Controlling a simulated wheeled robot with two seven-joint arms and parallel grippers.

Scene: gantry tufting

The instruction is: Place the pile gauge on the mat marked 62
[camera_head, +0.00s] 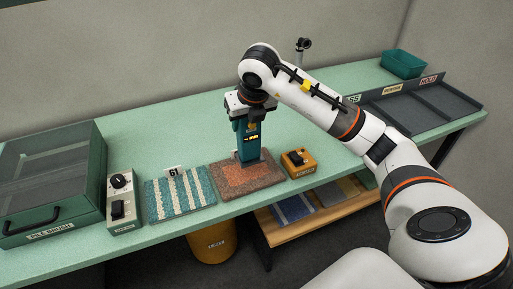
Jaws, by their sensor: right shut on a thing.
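The teal pile gauge (248,145) is upright, with its foot on or just above the brown and orange mat (230,185); I cannot tell if it touches. My right gripper (249,110) is shut on the top of the gauge. No number shows on the brown mat; any tag behind it is hidden by the gauge and gripper. A teal and white striped mat (179,201) lies to its left with a tag (173,171) that reads 61. My left gripper is not in view.
A green lidded box (52,185) and a grey switch box (121,203) stand at the left. An orange box (298,162) is right of the brown mat. A dark sectioned tray (420,104) and a green bin (403,64) are at the far right. More mats lie on a lower shelf (325,213).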

